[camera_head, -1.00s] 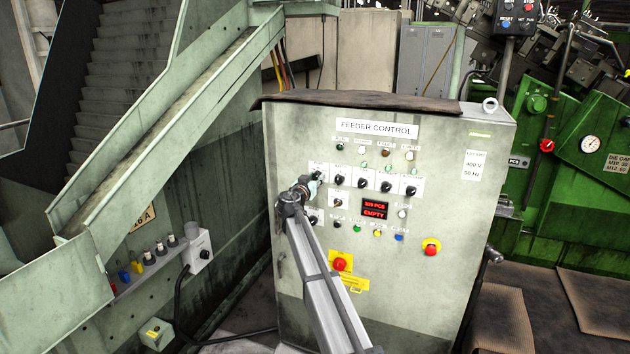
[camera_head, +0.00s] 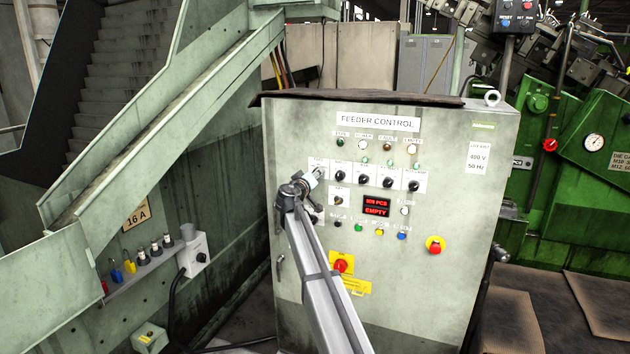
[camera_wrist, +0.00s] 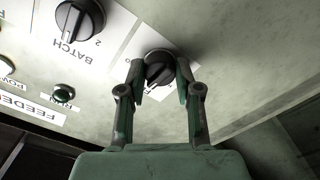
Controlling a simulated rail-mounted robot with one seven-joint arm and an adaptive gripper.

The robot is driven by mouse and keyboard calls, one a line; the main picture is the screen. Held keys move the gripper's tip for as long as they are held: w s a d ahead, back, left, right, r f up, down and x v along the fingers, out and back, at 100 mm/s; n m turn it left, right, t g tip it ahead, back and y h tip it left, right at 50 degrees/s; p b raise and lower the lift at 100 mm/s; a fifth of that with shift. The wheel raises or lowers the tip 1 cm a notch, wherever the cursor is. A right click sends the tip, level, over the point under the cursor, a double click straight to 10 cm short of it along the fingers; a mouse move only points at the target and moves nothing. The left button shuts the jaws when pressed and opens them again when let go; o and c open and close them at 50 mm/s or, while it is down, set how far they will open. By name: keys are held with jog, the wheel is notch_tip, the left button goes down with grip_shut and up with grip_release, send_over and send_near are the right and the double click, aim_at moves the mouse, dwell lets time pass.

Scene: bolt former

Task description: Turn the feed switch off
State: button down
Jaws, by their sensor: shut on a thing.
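The feed switch is a black rotary knob (camera_wrist: 158,68) on a white label plate, at the left end of the upper row of knobs. My gripper (camera_wrist: 162,76) has one finger on each side of the knob and is shut on it. The knob's handle looks slanted in the wrist view; its setting marks are mostly hidden by the fingers. In the head view my gripper (camera_head: 316,175) is at the left of the panel (camera_head: 400,300) marked FEEDER CONTROL and covers most of the switch.
The BATCH knob (camera_wrist: 80,18) is beside the gripped one. More knobs, lamps and small buttons fill the panel around a red display (camera_head: 376,207) reading EMPTY. Two red mushroom buttons (camera_head: 341,264) (camera_head: 435,245) sit lower. A sloping green chute (camera_head: 170,110) stands left.

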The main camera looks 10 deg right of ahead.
jog(key=shift+r+n, duration=0.1)
jog(key=shift+n, duration=0.5)
jog(key=shift+w, duration=0.1)
jog(key=c, duration=0.8)
grip_release()
jog(key=v, duration=1.2)
